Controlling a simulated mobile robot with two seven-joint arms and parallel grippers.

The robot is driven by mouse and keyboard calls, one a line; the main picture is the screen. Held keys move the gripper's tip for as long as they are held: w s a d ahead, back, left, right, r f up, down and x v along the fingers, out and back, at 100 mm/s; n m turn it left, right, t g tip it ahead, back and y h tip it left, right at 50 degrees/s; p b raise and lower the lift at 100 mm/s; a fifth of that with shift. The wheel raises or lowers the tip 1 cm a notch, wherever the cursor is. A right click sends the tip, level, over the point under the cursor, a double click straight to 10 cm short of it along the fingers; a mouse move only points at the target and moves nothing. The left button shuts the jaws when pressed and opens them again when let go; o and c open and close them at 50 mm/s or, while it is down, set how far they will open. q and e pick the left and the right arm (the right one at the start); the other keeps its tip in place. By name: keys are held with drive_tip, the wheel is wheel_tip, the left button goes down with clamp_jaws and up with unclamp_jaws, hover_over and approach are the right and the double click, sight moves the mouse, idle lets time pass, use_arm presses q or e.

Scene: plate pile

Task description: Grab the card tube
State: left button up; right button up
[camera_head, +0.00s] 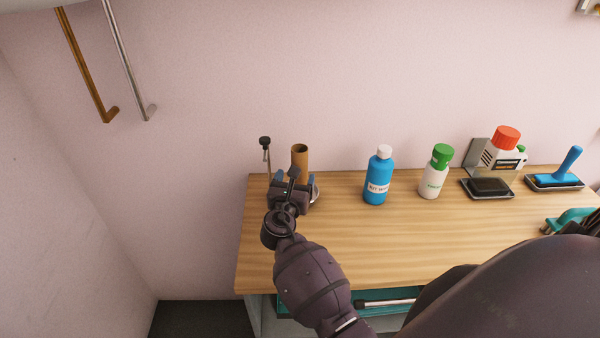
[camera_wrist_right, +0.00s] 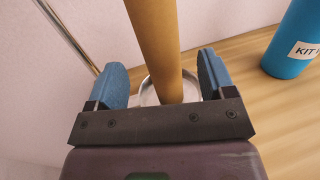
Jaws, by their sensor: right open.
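The brown card tube (camera_head: 300,154) stands upright near the left back of the wooden worktop. In the right wrist view, the tube (camera_wrist_right: 155,45) rises between the two blue fingers of my right gripper (camera_wrist_right: 160,76). The fingers are apart, with a visible gap on each side of the tube. In the head view, my right gripper (camera_head: 296,180) is low at the tube and hides its lower part. A pale round dish or base (camera_wrist_right: 149,93) shows around the tube's foot, partly hidden. My left gripper is not in view.
A thin metal rod with a black knob (camera_head: 265,142) stands close left of the tube. A blue bottle (camera_head: 377,178) and a green-capped white bottle (camera_head: 434,175) stand to the right. Dark trays (camera_head: 487,188) lie farther right. The worktop (camera_head: 350,240) is clear in front.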

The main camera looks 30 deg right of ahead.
drive_tip(key=shift+f+x, duration=0.15)
drive_tip(key=shift+x, duration=1.55)
drive_tip(key=shift+f+x, duration=0.2)
drive_tip(key=shift+x, duration=1.55)
drive_tip(key=c, duration=1)
